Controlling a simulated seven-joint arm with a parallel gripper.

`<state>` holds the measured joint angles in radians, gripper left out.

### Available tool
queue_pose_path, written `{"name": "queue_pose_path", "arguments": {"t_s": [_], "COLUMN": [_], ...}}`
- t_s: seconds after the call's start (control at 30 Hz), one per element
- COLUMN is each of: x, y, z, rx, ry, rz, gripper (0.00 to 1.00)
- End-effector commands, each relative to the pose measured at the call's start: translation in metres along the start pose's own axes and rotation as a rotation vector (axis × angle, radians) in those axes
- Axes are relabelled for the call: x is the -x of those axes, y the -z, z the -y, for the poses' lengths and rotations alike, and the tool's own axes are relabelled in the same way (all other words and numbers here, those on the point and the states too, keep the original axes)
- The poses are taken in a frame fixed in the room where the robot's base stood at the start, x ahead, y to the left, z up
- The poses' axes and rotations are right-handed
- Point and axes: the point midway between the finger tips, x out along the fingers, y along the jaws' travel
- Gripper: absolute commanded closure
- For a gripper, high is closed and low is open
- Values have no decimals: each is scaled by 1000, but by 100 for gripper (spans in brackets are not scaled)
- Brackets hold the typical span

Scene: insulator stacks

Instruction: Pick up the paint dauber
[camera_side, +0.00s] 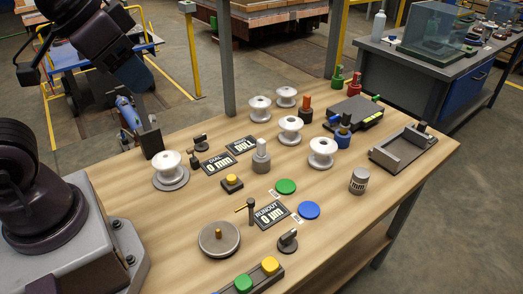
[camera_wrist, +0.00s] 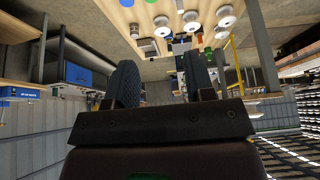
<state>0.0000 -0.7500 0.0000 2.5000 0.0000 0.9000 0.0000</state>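No object is clearly labelled as the paint dauber. Small colour-topped bottle-like pieces stand on the bench: a red-topped one (camera_side: 305,106) between white insulators, a blue-based one with a dark top (camera_side: 343,132) right of it, and a green one (camera_side: 338,78) and a red one (camera_side: 355,85) at the back edge. Which is the dauber I cannot tell. My gripper (camera_wrist: 161,80) shows two dark fingers held apart, with nothing between them. In the side view my arm hangs at the upper left, well away from these pieces.
Several white insulators, such as one (camera_side: 322,152), stand around the bench. Dark signs, a green disc (camera_side: 286,186), a blue disc (camera_side: 309,210), a grey can (camera_side: 358,181) and a grey tray fixture (camera_side: 402,148) lie about. The bench's right front is clear.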

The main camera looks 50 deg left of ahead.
Motion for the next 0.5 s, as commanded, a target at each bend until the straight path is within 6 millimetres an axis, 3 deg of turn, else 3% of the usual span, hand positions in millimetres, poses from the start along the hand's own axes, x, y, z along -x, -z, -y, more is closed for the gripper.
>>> {"name": "queue_pose_path", "arguments": {"t_s": [0.27, 0.37, 0.5], "x": [-4, -18, -42], "y": [-1, -2, 16], "z": [1, 3, 8], "rx": [6, 14, 25], "ry": [3, 8, 17], "rz": [21, 90, 205], "gripper": [51, 51, 51]}}
